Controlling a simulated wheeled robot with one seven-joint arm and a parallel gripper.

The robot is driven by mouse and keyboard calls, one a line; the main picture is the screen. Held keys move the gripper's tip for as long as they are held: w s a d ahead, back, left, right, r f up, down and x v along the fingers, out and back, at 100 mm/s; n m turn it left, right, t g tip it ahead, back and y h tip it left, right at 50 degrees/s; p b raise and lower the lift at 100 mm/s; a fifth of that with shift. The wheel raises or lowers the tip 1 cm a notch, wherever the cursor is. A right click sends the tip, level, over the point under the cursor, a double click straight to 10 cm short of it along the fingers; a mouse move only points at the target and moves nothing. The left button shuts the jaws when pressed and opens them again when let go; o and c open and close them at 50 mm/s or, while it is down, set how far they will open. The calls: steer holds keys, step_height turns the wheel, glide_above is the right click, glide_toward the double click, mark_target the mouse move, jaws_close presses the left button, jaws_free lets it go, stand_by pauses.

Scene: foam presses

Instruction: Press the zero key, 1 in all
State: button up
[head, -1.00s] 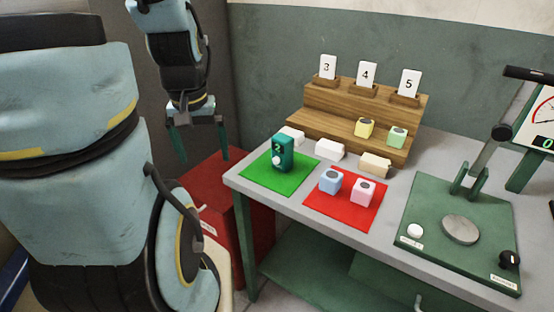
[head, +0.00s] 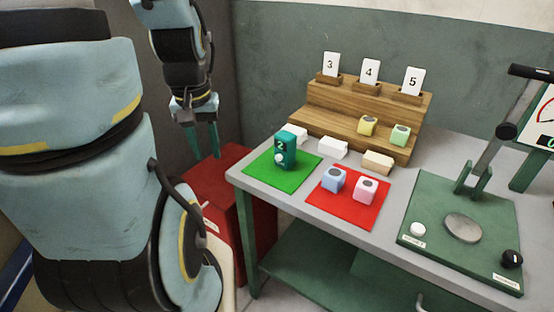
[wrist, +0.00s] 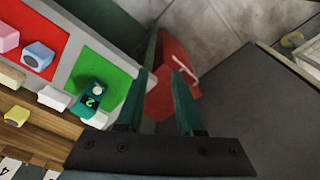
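The green press (head: 462,235) stands at the right of the bench. A round white key (head: 417,229) sits at its near left corner, with a small label too blurred to read; it is the likely zero key. A black knob (head: 511,259) sits at the near right corner, and a round grey plate (head: 462,228) lies between them. My gripper (head: 203,152) hangs left of the bench, far from the press. In the wrist view its two green fingers (wrist: 160,72) are apart with nothing between them. The press is out of the wrist view.
A green mat (head: 262,173) holds a dark green device (head: 285,151). A red mat (head: 345,215) holds blue and pink cubes. A wooden stepped rack (head: 330,120) with number cards stands behind. A red box (head: 228,190) is under my gripper. The press's lever (head: 488,150) rises at right.

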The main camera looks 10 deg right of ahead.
jaws_close()
stand_by(0.9)
